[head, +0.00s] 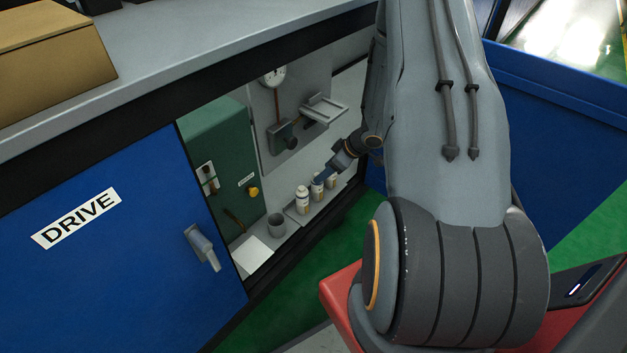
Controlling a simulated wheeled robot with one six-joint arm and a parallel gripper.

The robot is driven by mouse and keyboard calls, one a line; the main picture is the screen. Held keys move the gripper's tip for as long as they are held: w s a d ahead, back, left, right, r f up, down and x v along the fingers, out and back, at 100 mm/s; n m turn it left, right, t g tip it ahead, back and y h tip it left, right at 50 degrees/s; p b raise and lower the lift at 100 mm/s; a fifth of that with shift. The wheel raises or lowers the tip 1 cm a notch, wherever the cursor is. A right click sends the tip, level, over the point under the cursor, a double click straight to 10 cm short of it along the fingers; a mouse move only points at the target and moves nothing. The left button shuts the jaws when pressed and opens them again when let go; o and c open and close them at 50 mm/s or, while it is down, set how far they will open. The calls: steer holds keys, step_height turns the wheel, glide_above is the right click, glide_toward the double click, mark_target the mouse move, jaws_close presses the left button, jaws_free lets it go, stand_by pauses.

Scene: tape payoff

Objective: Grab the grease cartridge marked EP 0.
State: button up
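Several small white cartridges stand upright in a row on a light ledge inside the open cabinet bay. The nearest cartridge (302,200) is clear of my gripper. A middle cartridge (317,192) is right at my gripper's tip and partly covered by it. A far cartridge (332,181) stands just beyond. Their markings are too small to read, so I cannot tell which is EP 0. My gripper (321,178) reaches into the bay from the right, pointing down and left at the middle cartridge. I cannot tell whether its fingers are open or around it.
A blue door marked DRIVE (110,240) is left of the bay. A grey cup (276,225) and white sheet (253,256) lie left of the cartridges. A green housing (222,150) stands behind. A small bracket shelf (325,108) juts out above my gripper.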

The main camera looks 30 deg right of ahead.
mark_target(317, 186)
steer(key=shift+b+x, duration=0.35)
steer(key=shift+x, duration=0.6)
steer(key=shift+w+f+b, duration=0.25)
steer(key=shift+f+b, duration=0.2)
steer(key=shift+f, duration=0.35)
steer(key=b+x, duration=0.2)
steer(key=x, duration=0.1)
steer(key=shift+s+f, duration=0.2)
steer(key=shift+f, duration=0.15)
steer(key=shift+w+a+f, duration=0.15)
steer(key=shift+w+f, duration=0.1)
steer(key=shift+f, duration=0.1)
steer(key=shift+c, duration=0.5)
steer(key=c, duration=1.2)
steer(key=shift+r, duration=0.15)
